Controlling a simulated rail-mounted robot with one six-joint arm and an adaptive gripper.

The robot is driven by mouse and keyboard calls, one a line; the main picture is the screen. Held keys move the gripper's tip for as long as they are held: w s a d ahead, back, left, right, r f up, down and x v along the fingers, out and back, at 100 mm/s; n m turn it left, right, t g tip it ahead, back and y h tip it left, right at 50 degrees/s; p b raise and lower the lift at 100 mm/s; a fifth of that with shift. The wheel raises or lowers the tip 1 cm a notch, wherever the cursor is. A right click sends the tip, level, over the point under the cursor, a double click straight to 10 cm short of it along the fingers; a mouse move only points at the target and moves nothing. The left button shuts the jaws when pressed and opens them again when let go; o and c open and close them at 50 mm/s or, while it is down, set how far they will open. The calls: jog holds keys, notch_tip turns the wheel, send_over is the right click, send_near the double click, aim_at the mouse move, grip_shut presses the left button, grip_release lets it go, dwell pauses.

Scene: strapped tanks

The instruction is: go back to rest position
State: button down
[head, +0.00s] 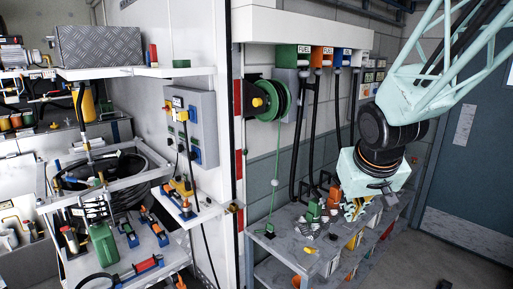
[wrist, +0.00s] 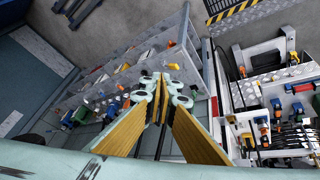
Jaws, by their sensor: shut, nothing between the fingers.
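My gripper (head: 352,210) hangs from the pale green arm on the right of the head view. It points down over the grey shelf bench (head: 290,235), in front of the row of fuel hoses. In the wrist view my gripper (wrist: 162,85) shows its two yellow-faced fingers with their tips together. It is shut and holds nothing. From the head view I cannot tell whether the fingers touch anything on the bench.
An orange nozzle (head: 334,197) and a green nozzle (head: 314,207) stand on the bench close to my gripper. A green hose reel (head: 272,100) hangs on the wall. A cluttered workbench is at left. A blue-grey door (head: 475,150) and open floor (head: 440,262) are at right.

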jog(key=s+a+r, duration=0.1)
jog(key=s+r, duration=0.1)
jog(key=s, duration=0.9)
jog(key=s+a+r+g, duration=0.1)
jog(key=s+a+r, duration=0.1)
jog(key=s, duration=0.9)
jog(key=s+a+r+y, duration=0.1)
jog(key=s+r, duration=0.3)
jog(key=s, duration=0.8)
jog(key=shift+a+m+g+b, duration=0.3)
jog(key=shift+w+r, duration=0.1)
jog(key=shift+w, duration=0.05)
